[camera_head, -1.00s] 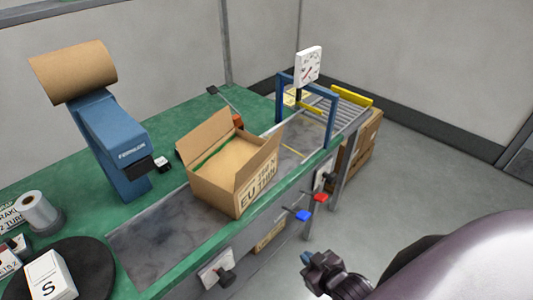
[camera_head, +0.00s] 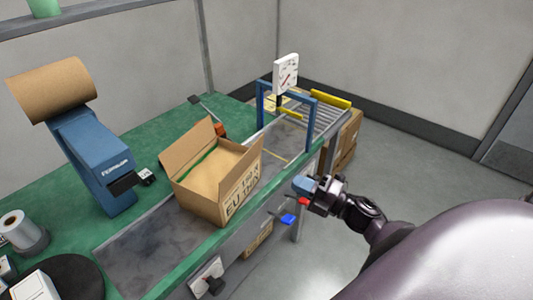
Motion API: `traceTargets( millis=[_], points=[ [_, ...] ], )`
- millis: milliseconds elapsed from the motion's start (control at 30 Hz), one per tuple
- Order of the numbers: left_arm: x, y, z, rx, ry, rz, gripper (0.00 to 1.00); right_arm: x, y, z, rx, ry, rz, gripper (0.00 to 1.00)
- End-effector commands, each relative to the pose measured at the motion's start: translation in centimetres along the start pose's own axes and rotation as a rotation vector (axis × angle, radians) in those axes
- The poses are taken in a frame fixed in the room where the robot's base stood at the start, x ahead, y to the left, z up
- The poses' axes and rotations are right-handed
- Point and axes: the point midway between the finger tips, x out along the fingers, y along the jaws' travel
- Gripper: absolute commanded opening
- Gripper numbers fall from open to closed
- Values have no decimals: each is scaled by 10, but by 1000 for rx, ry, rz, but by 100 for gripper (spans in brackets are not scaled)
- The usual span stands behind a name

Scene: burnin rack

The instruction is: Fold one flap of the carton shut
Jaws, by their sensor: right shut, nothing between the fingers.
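The carton (camera_head: 207,198) is an open brown cardboard box with printing on its right side, standing upright on the grey belt. One flap stands up at its back left, and another wall or flap rises on the printed right side. Inside it is brown, with a green strip near the back flap. My right gripper (camera_head: 303,186) is shut and empty, in the air to the right of the carton and apart from it, near the bench's front edge. My left gripper is not in view.
A blue dispenser with a brown paper roll (camera_head: 52,88) stands left of the carton. Rollers (camera_head: 318,112) lie beyond. Red and blue handles stick out from the bench front.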

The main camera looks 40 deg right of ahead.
Motion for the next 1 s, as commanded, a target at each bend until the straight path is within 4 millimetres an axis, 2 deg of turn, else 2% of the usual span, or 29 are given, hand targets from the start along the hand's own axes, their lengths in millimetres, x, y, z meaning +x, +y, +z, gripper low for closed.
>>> traceTargets(
  millis=[167, 700, 1000],
  points=[
    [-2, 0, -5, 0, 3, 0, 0, 20, 2, 0, 0, -1, 4, 0],
    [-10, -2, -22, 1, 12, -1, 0, 112, 2, 1, 2, -4, 4, 0],
    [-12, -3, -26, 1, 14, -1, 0, 136, 1, 1, 3, -5, 1, 0]
  ],
)
